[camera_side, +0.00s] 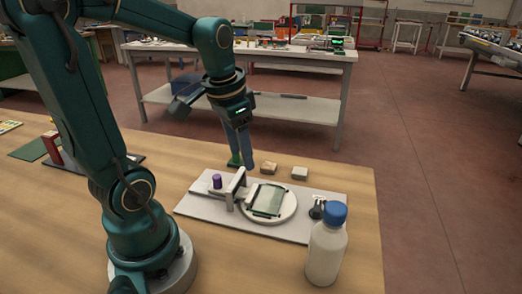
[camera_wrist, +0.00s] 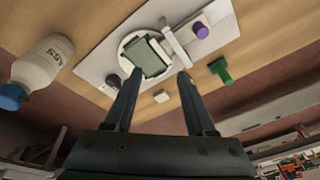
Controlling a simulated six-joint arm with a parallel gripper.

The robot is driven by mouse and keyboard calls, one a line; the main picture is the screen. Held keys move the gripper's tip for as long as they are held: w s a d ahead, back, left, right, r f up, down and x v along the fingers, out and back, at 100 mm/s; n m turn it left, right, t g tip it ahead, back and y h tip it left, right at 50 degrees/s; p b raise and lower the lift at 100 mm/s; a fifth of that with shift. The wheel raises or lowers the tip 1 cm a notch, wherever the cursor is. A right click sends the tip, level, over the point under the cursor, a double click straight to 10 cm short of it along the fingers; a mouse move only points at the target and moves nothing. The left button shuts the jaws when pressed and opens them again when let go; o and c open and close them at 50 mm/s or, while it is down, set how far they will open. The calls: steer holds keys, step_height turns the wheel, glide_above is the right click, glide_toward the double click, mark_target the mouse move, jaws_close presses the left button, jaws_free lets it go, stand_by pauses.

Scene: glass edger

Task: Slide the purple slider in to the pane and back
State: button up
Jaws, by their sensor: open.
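The purple slider (camera_side: 217,181) is a short upright knob on the left part of the grey base plate (camera_side: 292,233). It also shows in the wrist view (camera_wrist: 201,30). A pale upright bracket (camera_side: 236,185) stands between it and the round white table (camera_side: 287,212). The greenish glass pane (camera_side: 268,201) lies on that round table, held by dark clamps; the wrist view shows it too (camera_wrist: 149,57). My gripper (camera_side: 245,165) hangs behind the base plate, above the bench, with nothing between its fingers. In the wrist view its two fingers (camera_wrist: 155,85) are apart, clear of the slider.
A white bottle with a blue cap (camera_side: 326,250) stands at the plate's front right corner. A dark knob (camera_side: 318,207) sits on the plate's right end. Two small blocks (camera_side: 269,167) (camera_side: 300,173) and a green piece (camera_wrist: 220,69) lie behind the plate.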

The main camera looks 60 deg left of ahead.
mark_target(217, 176)
steer(key=s+a+f+n, duration=0.1)
steer(key=a, duration=0.1)
steer(key=a+f+n+g, duration=0.1)
steer(key=a+f, duration=0.1)
steer(key=a, duration=0.1)
steer(key=s+a+f+n+g+h, duration=0.1)
steer(key=a, duration=0.1)
steer(key=shift+s+a+f, duration=0.2)
steer(key=shift+s+f, duration=0.1)
steer(key=shift+s+a+f+n, duration=0.1)
steer(key=shift+s+f+n, duration=0.1)
steer(key=shift+n, duration=0.1)
steer(key=shift+f, duration=2.45)
jaws_close()
